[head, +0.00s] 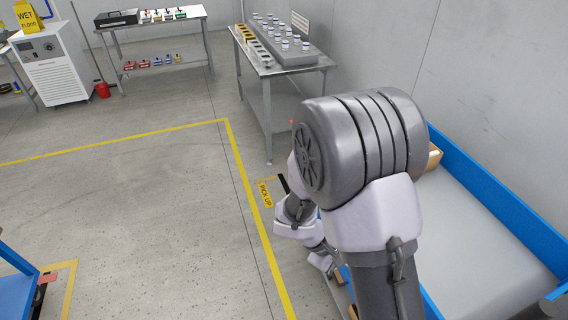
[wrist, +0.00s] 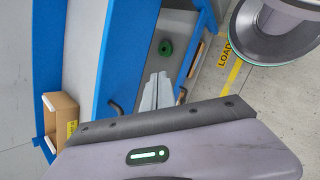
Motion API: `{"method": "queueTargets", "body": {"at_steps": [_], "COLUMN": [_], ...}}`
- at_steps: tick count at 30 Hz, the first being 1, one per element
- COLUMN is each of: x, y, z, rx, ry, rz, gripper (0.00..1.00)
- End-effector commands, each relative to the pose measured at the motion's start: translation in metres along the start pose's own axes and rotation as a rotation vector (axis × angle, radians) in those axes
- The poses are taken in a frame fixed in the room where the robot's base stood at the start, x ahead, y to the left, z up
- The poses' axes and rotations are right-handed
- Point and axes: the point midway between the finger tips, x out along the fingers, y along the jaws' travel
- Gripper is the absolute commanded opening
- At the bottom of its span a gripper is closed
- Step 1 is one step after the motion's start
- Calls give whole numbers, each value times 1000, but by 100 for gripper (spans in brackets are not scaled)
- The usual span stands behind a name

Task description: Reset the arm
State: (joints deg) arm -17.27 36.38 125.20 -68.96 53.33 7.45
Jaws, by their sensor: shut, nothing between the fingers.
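My arm fills the right middle of the head view, bent at a large grey joint, with its lower links hanging toward the floor beside a blue-sided bench. My gripper (wrist: 160,77) shows in the wrist view as two pale grey fingers, side by side and closed, with nothing between them. They point over a grey and blue structure with a green round part (wrist: 166,48) just beyond the tips. In the head view the fingers are mostly hidden by my arm.
The blue-framed bench (head: 490,180) lies close on the right, with a cardboard box (wrist: 63,115) at its side. A white cabinet (head: 55,70) and red bucket (head: 102,89) stand far left. Open floor (head: 130,220) lies left.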

Motion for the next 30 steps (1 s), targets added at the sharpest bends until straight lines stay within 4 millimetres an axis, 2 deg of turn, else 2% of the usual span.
{"method": "queueTargets", "body": {"at_steps": [1, 2, 6, 9, 13, 15, 18, 30], "x": [-32, -50, -129, -179, -226, -241, -250, -252], "y": [14, 18, 16, 3, -11, -16, -19, -19], "z": [23, 38, 99, 128, 147, 152, 155, 155], "rx": [161, 263, 706, 955, 1150, 1202, 1232, 1233], "ry": [42, 68, 235, 392, 577, 641, 683, 687], "rz": [-54, -99, -330, -496, -660, -713, -749, -753], "gripper": [0, 0, 0, 0, 0, 0, 0, 0]}}
